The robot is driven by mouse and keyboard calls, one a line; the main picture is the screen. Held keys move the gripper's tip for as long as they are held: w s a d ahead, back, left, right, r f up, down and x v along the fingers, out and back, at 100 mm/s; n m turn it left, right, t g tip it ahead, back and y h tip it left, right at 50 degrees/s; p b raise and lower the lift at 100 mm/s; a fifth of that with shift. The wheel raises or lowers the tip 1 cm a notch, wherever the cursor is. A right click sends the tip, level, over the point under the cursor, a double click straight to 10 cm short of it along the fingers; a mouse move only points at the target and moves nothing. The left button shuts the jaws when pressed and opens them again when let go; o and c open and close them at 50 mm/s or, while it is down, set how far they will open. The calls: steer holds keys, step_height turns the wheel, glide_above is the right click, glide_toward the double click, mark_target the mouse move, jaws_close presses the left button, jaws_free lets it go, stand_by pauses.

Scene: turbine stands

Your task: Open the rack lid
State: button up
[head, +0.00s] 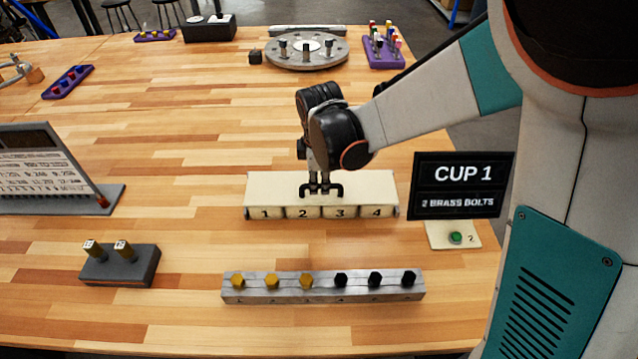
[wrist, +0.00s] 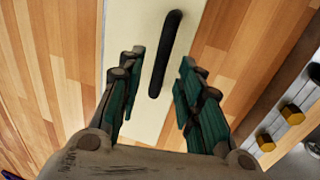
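The rack (head: 262,212) is a long cream box with front cups numbered 1 to 4, standing mid-table. Its cream lid (head: 365,186) lies flat and closed over the top. A dark bar handle (head: 335,191) sits on the lid; it also shows in the wrist view (wrist: 164,55). My gripper (head: 319,175) points down over the lid at the handle. In the wrist view my gripper (wrist: 160,68) is open, with one finger on each side of the handle and a gap on both sides. Whether the fingertips reach down to the handle's height is hard to tell.
A metal block (head: 322,288) with brass and black bolts lies in front of the rack. A grey block (head: 120,266) with two brass bolts is at left. A sign (head: 463,186) reading "CUP 1, 2 BRASS BOLTS" stands at right, by a green button (head: 455,238).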

steer(key=shift+w+f, duration=0.1)
steer(key=shift+f, duration=0.55)
steer(key=shift+c, duration=0.6)
jaws_close()
steer(key=shift+r, duration=0.1)
